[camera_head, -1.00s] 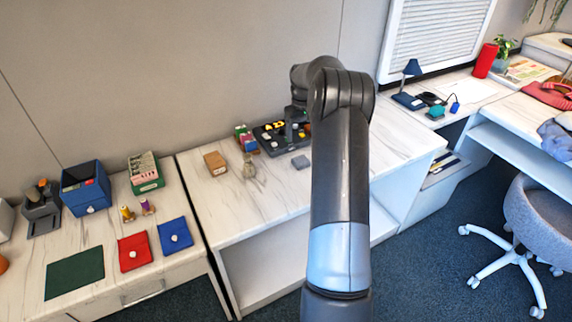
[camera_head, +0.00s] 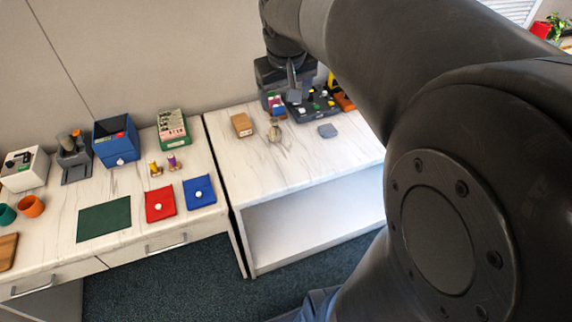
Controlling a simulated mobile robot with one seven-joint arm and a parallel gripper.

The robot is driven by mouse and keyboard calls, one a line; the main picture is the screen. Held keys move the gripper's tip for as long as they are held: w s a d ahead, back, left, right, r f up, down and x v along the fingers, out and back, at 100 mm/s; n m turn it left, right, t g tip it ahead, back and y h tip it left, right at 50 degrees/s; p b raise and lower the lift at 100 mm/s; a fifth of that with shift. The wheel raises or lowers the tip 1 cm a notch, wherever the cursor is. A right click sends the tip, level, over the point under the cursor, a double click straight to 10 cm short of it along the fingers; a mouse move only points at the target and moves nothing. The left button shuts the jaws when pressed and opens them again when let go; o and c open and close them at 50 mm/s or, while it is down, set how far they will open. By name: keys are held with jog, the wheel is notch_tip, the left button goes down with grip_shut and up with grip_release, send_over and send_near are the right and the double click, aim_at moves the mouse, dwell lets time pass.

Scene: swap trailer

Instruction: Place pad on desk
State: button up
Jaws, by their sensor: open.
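Several flat items could be the pad, and I cannot tell which is meant. A red square pad (camera_head: 160,203) and a blue square pad (camera_head: 199,192), each with a white knob, lie side by side on the left desk (camera_head: 190,225). A dark green flat mat (camera_head: 104,219) lies to their left. A small grey block (camera_head: 327,130) lies on the middle desk (camera_head: 275,178). My gripper (camera_head: 292,94) is over the back of the middle desk, near a dark tray (camera_head: 318,107) of small coloured pieces. It is open; its fingertips are small and partly hidden, and I see nothing held.
A tan box (camera_head: 242,124) and a small pale figure (camera_head: 274,133) stand on the middle desk. A blue bin (camera_head: 117,140), a green box (camera_head: 172,128) and two spools stand on the left desk. The middle desk's front is clear. My arm hides the right side.

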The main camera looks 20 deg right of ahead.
jog(key=s+a+f+t, duration=0.1)
jog(key=s+a, duration=0.2)
jog(key=s, duration=0.5)
jog(key=s+a+f+t+y, duration=0.1)
jog(key=s+a+f, duration=0.1)
jog(key=s, duration=0.6)
jog(key=shift+s+a, duration=0.2)
jog(key=shift+a, duration=0.45)
jog(key=shift+o, duration=0.6)
jog(key=shift+s+a+f, duration=0.1)
jog(key=shift+s+f, duration=0.15)
jog(key=shift+s, duration=0.15)
